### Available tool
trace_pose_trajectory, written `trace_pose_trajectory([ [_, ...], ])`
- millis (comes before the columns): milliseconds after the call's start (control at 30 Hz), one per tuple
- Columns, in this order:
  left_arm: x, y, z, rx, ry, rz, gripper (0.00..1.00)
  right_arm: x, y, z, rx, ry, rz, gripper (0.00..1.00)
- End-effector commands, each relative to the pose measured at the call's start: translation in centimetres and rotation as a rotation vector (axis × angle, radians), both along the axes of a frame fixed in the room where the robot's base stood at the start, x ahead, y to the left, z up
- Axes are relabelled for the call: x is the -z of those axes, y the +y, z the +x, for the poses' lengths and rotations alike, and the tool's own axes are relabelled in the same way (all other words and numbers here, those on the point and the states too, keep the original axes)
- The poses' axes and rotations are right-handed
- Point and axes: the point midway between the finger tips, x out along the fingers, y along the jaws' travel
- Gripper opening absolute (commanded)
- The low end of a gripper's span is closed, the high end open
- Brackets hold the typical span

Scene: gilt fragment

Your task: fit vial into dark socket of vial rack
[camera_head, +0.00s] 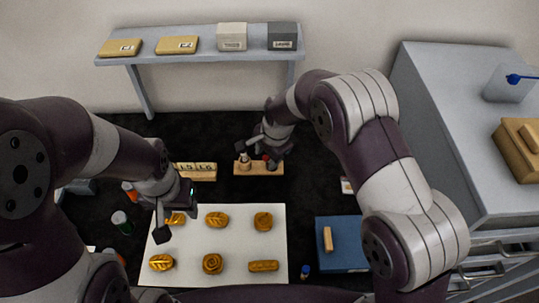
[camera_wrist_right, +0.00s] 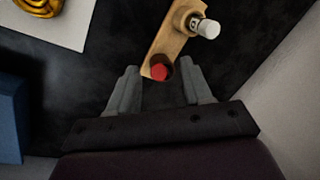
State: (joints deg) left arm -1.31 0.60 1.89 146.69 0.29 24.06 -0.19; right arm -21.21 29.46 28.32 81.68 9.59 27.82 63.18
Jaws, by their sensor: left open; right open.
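The wooden vial rack (camera_head: 258,169) stands on the dark surface near the middle; it also shows in the right wrist view (camera_wrist_right: 174,32). A white-capped vial (camera_wrist_right: 205,28) stands at one end of the rack. A red round top (camera_wrist_right: 160,72) shows at the rack's other end; I cannot tell how deep it sits, and the dark socket is not clearly visible. My right gripper (camera_wrist_right: 156,88) is open, its fingers on either side of the red top, with no visible grip. My left gripper (camera_head: 175,215) is open above the tray's left side.
A white tray (camera_head: 237,240) with several golden pieces lies in front. A green vial-like item (camera_head: 121,222) lies left of it. A wooden block with lettered tiles (camera_head: 195,171) is left of the rack. A blue box (camera_head: 342,258) is at right, and a grey cabinet (camera_head: 435,110) stands beyond.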

Motion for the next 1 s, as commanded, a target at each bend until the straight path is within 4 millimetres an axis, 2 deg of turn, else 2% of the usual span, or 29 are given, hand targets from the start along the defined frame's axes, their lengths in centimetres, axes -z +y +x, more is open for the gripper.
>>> trace_pose_trajectory([
  [100,-0.3,0.0,0.0,0.000,0.000,0.000,0.48,1.3,0.2,0.2,-0.001,0.000,0.000,0.50],
  [300,-0.2,0.0,0.0,0.000,0.000,0.000,0.48,1.5,0.3,0.3,-0.002,-0.001,0.000,0.50],
  [333,-0.2,0.0,0.0,0.000,0.000,0.000,0.48,1.5,0.2,0.3,-0.002,-0.001,0.000,0.46],
  [467,-0.2,0.0,0.0,0.000,0.000,0.000,0.48,1.5,0.2,0.3,-0.002,-0.001,0.000,0.04],
  [500,-0.2,0.0,0.0,0.000,0.000,0.000,0.48,1.5,0.3,0.3,-0.002,-0.001,0.000,0.00],
  [833,-0.2,0.0,0.0,0.000,0.000,0.000,0.48,1.3,0.2,0.3,-0.002,-0.002,0.000,0.00],
  [1000,0.4,0.0,0.0,0.000,0.000,0.000,0.48,-0.2,0.3,0.4,-0.001,-0.005,0.001,0.00],
])
